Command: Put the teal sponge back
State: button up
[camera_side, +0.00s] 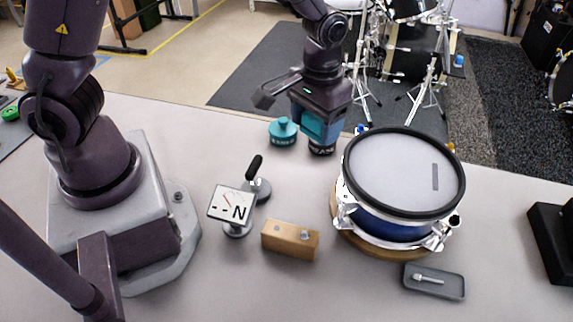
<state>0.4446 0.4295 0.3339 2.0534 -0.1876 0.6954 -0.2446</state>
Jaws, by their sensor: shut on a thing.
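The teal sponge (312,125) is in my gripper (321,127), at the back of the table, left of the drum. My gripper points down and is shut on the sponge. A dark round tin with white lettering (322,149) stands right under it and is partly covered by it. I cannot tell whether the sponge touches the tin. A teal round container with a knobbed lid (283,133) stands just left of them.
A blue snare drum (403,180) with a grey head stands at the right on a wooden base. A gauge with a white "N" face (231,206), a wooden block (290,240) and a grey tray (455,289) holding a small metal tool are in front.

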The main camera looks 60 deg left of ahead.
jog(key=s+a+f+n, duration=0.2)
jog(key=a+f+n, duration=0.15)
jog(key=a, duration=0.25)
jog(key=s+a+f+n, duration=0.2)
jog(key=a+f, duration=0.2)
jog(key=a, duration=0.1)
send_over(271, 164)
jog(key=shift+n, duration=0.35)
notch_tip(271, 164, down, 4)
jog(key=shift+f, duration=2.2)
jog(key=shift+f, duration=0.1)
jog(key=o, duration=0.9)
